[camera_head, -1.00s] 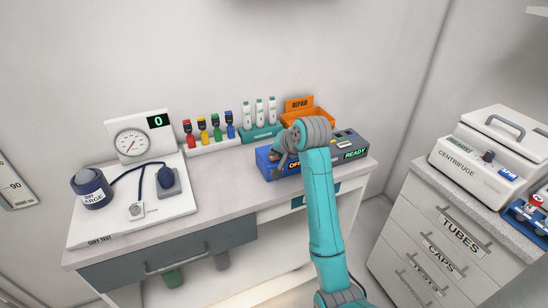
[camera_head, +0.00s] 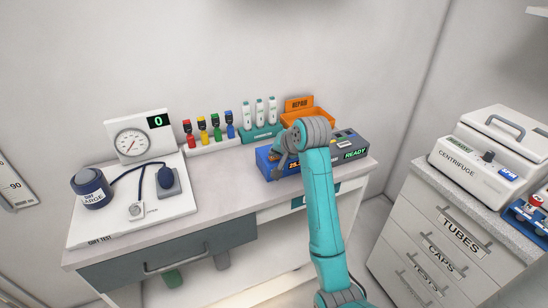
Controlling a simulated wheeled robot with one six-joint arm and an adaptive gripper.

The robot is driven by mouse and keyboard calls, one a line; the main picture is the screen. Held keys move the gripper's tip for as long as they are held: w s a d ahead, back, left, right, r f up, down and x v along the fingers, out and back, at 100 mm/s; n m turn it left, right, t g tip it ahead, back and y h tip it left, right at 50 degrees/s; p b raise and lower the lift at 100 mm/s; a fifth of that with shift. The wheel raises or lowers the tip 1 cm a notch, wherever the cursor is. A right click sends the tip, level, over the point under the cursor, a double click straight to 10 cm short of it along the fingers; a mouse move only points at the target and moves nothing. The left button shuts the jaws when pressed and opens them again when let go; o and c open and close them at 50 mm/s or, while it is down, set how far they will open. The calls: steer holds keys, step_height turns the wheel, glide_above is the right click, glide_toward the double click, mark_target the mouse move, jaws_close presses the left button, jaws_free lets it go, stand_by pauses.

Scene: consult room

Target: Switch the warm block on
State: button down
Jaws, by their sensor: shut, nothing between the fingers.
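The warm block, seen as a blue-fronted unit (camera_head: 264,164), stands on the desk at the back right, partly hidden by my arm. Its small display shows orange digits starting with about 25, the rest covered or too small to read. My gripper (camera_head: 277,173) is shut and empty, pointing down at the front left of the blue unit. I cannot tell whether it touches the unit. The switch is hidden or too small to make out.
A dark unit reading READY (camera_head: 356,154) sits right of my arm. An orange REPAIR bin (camera_head: 322,117) and a teal rack (camera_head: 262,134) stand behind. A blood-pressure set on a white board (camera_head: 108,229) is at left. The desk's front middle is clear.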

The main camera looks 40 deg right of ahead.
steer(key=shift+r, duration=0.6)
steer(key=shift+r, duration=2.5)
